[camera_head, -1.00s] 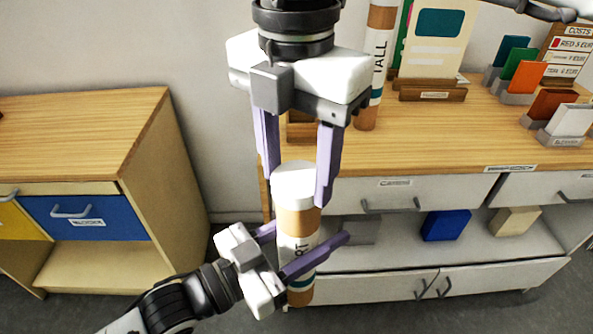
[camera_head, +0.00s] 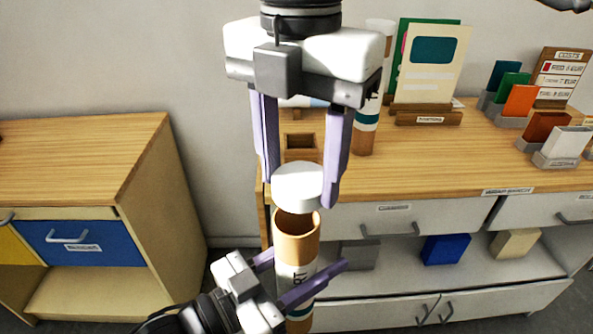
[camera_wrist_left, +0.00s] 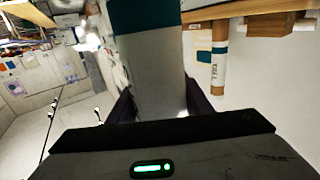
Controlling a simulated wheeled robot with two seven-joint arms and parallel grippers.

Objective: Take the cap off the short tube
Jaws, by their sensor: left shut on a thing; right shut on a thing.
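The short tube (camera_head: 296,250) is brown cardboard with a white label band. It stands upright with its open top showing a hollow inside. My left gripper (camera_head: 300,275) is shut on its lower part, and the tube's body also fills the middle of the left wrist view (camera_wrist_left: 150,75). The white cap (camera_head: 298,185) is off the tube, a little above its open mouth. My right gripper (camera_head: 300,190) comes down from above and is shut on the cap, one purple finger on each side.
A tall capped tube (camera_head: 366,135) stands on the wooden counter (camera_head: 420,165) behind, beside a small wooden holder (camera_head: 301,147). Boards and card holders stand at the right. A blue block (camera_head: 445,249) lies on the shelf below. A wooden cabinet (camera_head: 90,150) is at the left.

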